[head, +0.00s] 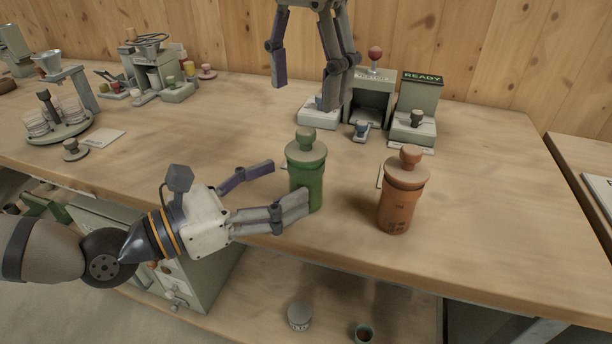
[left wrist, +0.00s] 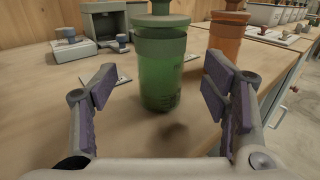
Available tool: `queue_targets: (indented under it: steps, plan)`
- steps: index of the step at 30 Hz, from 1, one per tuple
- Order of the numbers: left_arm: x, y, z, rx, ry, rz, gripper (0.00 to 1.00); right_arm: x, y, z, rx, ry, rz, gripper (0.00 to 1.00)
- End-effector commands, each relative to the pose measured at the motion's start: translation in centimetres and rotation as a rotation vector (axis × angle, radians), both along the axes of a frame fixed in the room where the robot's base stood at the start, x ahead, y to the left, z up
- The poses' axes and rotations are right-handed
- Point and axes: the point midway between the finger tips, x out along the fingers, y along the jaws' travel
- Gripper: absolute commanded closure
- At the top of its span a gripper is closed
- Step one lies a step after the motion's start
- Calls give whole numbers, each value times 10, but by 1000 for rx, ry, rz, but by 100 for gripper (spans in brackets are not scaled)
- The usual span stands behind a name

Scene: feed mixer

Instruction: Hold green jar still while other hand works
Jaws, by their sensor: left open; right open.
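In the left wrist view the green jar (left wrist: 162,75) is upright between and beyond the open fingers (left wrist: 165,95), with a gap on both sides. My right gripper (head: 310,92) is open and empty, pointing down above and behind the green jar, apart from it. One right finger overlaps the grey devices behind.
An orange jar (head: 402,195) stands to the right of the green jar. A grey device with a READY display (head: 418,100) and another grey device (head: 371,98) stand at the back. A carousel (head: 58,122) is at the far left. Table is clear at left centre.

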Motion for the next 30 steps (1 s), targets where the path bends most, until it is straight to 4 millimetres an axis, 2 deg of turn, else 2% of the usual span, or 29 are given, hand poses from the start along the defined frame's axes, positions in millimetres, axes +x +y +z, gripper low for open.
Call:
queue_targets:
  steps: [3,7,17,20,26,27,29,30]
  plan:
    - [13,-22,-1,2,1,-4,31,0,0,0,0,0,0,35]
    - [23,-36,-1,2,1,-3,31,0,0,0,0,0,0,35]
    - [27,-42,-1,2,1,-2,31,0,0,0,0,0,-1,35]
    - [27,-42,-1,2,1,-2,50,0,0,0,0,0,-1,35]
    - [27,-42,-1,2,1,-2,95,0,0,0,0,0,-1,35]
    - [27,-42,-1,2,1,-2,100,0,0,0,0,0,-1,35]
    - [27,-42,-1,2,1,-2,100,0,1,0,2,-1,-2,28]
    - [27,-42,-1,2,1,-2,100,0,3,-2,11,-2,-10,28]
